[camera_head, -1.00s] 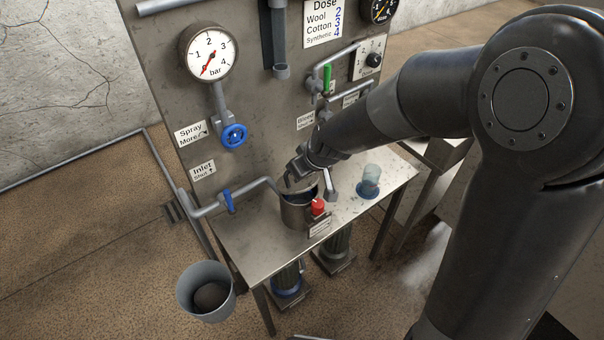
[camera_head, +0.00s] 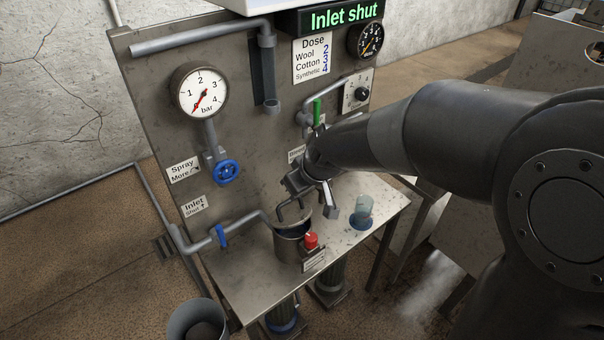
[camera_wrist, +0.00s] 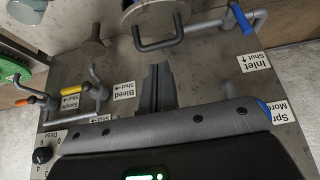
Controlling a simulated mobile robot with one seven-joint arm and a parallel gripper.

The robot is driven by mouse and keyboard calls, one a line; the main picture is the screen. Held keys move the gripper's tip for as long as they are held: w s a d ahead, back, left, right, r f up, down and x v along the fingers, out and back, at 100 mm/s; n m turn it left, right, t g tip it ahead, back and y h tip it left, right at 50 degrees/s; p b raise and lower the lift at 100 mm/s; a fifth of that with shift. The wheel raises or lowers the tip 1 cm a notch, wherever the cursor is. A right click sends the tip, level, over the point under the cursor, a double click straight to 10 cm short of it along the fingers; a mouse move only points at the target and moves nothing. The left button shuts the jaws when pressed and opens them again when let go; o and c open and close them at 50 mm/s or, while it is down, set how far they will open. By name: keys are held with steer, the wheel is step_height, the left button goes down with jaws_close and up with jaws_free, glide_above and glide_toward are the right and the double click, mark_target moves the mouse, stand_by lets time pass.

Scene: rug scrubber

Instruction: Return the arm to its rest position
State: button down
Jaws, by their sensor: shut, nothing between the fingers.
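My arm reaches from the right across the head view, its wrist in front of the lower part of the steel panel (camera_head: 150,90). My gripper (camera_wrist: 155,68) shows in the wrist view with its dark fingers together and nothing between them. In the head view its end is above and behind the metal pot (camera_head: 290,246), partly merged with the pipework. I cannot tell the exact gap there. The pot stands on the steel bench (camera_head: 240,285), with a red knob (camera_head: 311,240) at its front right.
A blue spray valve (camera_head: 227,172), a blue inlet valve (camera_head: 221,236) and a green lever (camera_head: 317,110) are on the panel. A glass cup (camera_head: 362,212) stands right of the pot. The display (camera_head: 343,17) reads "Inlet shut". A bucket (camera_head: 195,322) is on the floor at lower left.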

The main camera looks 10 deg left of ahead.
steer(key=s+d+r+m+h, duration=0.1)
steer(key=s+d+r+m, duration=0.25)
steer(key=s+d, duration=0.3)
steer(key=s+d+r+m+t+h, duration=0.1)
steer(key=s+d+r+m+h, duration=0.2)
steer(key=s+d, duration=0.4)
steer(key=s+d+r+m, duration=0.3)
steer(key=s+d+r, duration=0.15)
steer(key=d, duration=0.45)
steer(key=w+a+f+n+g, duration=0.1)
steer(key=w+a+n, duration=0.2)
steer(key=w+a, duration=0.5)
steer(key=w+a+f+n+g+y, duration=0.1)
steer(key=w+a+n+g, duration=0.15)
steer(key=w+a, duration=0.6)
steer(key=w+a+f+n, duration=0.1)
steer(key=w+a+n, duration=0.35)
steer(key=a, duration=0.55)
steer(key=shift+m+g, duration=0.25)
steer(key=shift+m, duration=0.1)
steer(key=f, duration=1.2)
steer(key=shift+w+a, duration=0.2)
steer(key=shift+w, duration=0.15)
steer(key=shift+s+d+f, duration=0.2)
steer(key=shift+f, duration=0.15)
